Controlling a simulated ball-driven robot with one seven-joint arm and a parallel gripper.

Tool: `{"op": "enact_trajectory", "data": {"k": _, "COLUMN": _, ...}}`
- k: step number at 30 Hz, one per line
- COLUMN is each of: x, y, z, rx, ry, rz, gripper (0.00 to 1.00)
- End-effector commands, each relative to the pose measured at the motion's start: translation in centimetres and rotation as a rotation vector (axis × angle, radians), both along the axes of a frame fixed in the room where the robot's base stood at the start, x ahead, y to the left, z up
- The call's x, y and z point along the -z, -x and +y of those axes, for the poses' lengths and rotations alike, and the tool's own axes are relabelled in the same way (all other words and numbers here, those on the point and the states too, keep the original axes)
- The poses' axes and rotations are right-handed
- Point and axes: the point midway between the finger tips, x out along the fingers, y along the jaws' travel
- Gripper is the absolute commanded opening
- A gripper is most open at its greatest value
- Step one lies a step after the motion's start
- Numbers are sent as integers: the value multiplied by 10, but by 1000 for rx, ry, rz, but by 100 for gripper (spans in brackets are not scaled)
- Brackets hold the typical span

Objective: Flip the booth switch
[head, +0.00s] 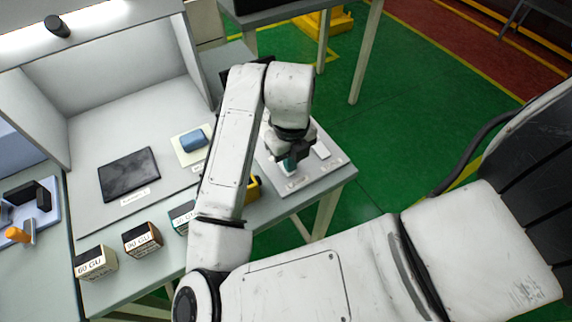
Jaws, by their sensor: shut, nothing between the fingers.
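The grey booth (140,42) stands open on the table at the left, with a lit lamp (75,25) along its top. A short black cylinder-like piece (57,27) sits at the front of that top. I cannot tell whether it is the switch, and no other switch shows clearly. My gripper (290,166) points down over a light grey plate at the table's right end, well to the right of the booth. It is shut and appears empty; my arm hides part of it. I cannot tell whether the fingertips touch the plate.
The light grey plate (322,176) carries small white pieces. A black panel (129,174) and a blue block on a pale pad (178,150) lie in the booth. Labelled boxes (95,262) line the table's front edge. A blue tray (48,222) holds tools at left. Green floor is open at right.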

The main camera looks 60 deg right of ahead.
Motion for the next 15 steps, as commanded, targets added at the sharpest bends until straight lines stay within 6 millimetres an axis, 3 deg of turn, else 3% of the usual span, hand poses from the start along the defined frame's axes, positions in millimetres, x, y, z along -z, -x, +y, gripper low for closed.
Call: {"op": "enact_trajectory", "data": {"k": 15, "x": 8, "y": 0, "z": 0, "rx": 0, "ry": 0, "rz": 0, "gripper": 0}}
